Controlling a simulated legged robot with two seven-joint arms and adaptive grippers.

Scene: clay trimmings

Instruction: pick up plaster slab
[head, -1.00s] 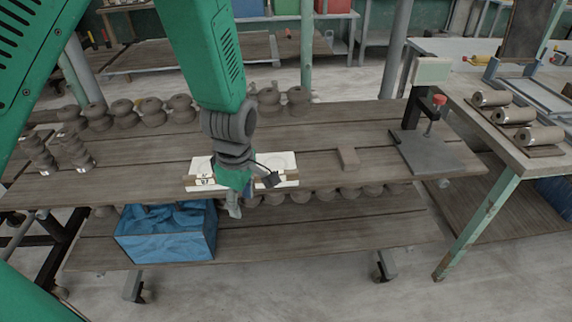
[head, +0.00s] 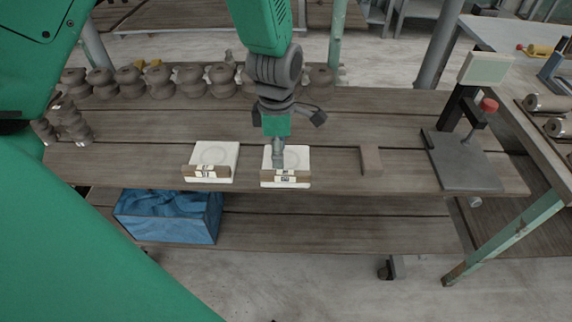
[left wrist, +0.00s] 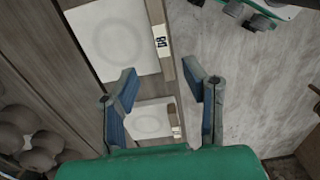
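Two white plaster slabs with round hollows lie side by side on the plank table, the left one (head: 215,153) and the right one (head: 298,155). A brown strip with a small label runs along the front of each. My left gripper (head: 278,158) hangs over the right slab and hides part of it; contact cannot be told. In the left wrist view my left gripper (left wrist: 160,70) has its two fingers apart with nothing held. One slab (left wrist: 110,38) shows large beyond the fingertips, and another (left wrist: 150,120) shows between the fingers. My right gripper is not in view.
Grey-brown clay pieces (head: 190,80) stand in a row along the back left. A brown block (head: 371,160) lies right of the slabs, then a grey-based stand with a red knob (head: 465,160). A blue-lined bin (head: 170,215) is on the lower shelf.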

